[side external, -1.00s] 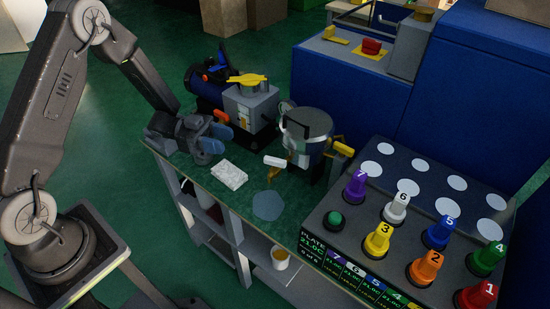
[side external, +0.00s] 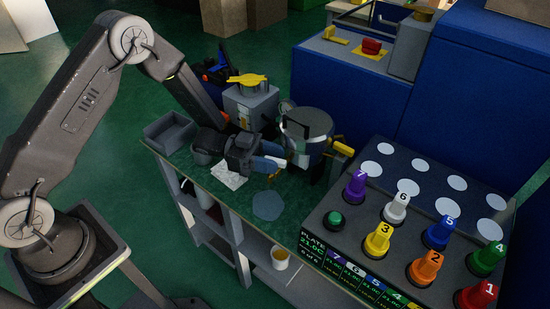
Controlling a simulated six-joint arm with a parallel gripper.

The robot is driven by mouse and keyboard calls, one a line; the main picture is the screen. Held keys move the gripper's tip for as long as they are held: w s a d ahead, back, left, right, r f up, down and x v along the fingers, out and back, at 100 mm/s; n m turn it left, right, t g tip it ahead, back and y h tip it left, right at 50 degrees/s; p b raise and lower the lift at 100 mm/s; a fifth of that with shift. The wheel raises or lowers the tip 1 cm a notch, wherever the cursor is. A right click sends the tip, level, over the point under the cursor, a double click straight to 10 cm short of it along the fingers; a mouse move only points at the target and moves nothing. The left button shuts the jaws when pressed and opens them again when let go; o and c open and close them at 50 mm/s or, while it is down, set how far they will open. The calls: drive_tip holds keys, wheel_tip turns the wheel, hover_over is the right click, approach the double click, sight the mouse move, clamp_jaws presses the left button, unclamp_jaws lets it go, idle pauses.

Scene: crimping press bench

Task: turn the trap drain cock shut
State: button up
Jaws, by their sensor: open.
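The trap is a round metal-lidded pot (side external: 307,122) on the green bench. In the earlier view its drain cock shows as a white handle over a brass body low on the pot's left front. Now my gripper (side external: 277,157) is at that spot, its blue-tipped fingers apart and pointing right at the cock. The fingers hide most of the cock, and I cannot tell whether they touch the handle or which way it is turned.
A white cloth (side external: 229,175) lies under my gripper, partly covered. A grey tray (side external: 168,134) is at the bench's left end. A grey box with a yellow handle (side external: 247,82) stands behind. A panel of numbered knobs (side external: 325,244) is at right.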

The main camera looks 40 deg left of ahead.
drive_tip(key=shift+w+d, duration=0.15)
drive_tip(key=shift+d, duration=0.3)
clamp_jaws()
